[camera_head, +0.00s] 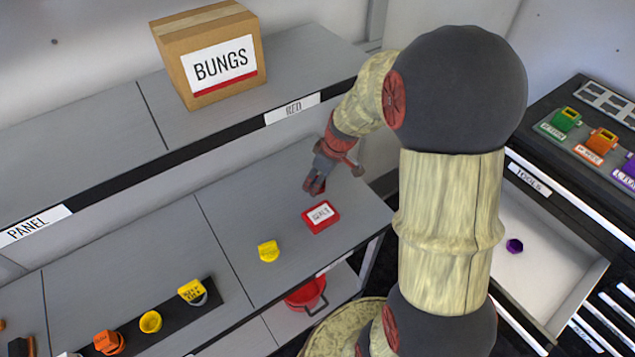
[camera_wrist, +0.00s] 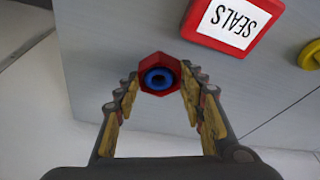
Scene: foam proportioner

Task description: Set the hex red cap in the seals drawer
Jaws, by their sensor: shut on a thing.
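The hex red cap (camera_wrist: 159,74) has a blue round centre and sits between the fingertips of my gripper (camera_wrist: 161,80) in the wrist view. My gripper (camera_head: 314,186) is shut on it, over the grey shelf behind the red SEALS box. In the head view the cap is hard to tell apart from the red fingertips. An open white drawer (camera_head: 538,280) at the right holds a purple cap (camera_head: 514,246). No label reading SEALS shows on this drawer; a TOOLS label (camera_head: 528,180) is on the cabinet edge above it.
A red box labelled SEALS (camera_head: 321,217) and a yellow cap (camera_head: 268,251) stand on the shelf near my gripper. A BUNGS carton (camera_head: 208,55) is on the upper shelf. A red bucket (camera_head: 306,294) is below. Coloured items line the cabinet top.

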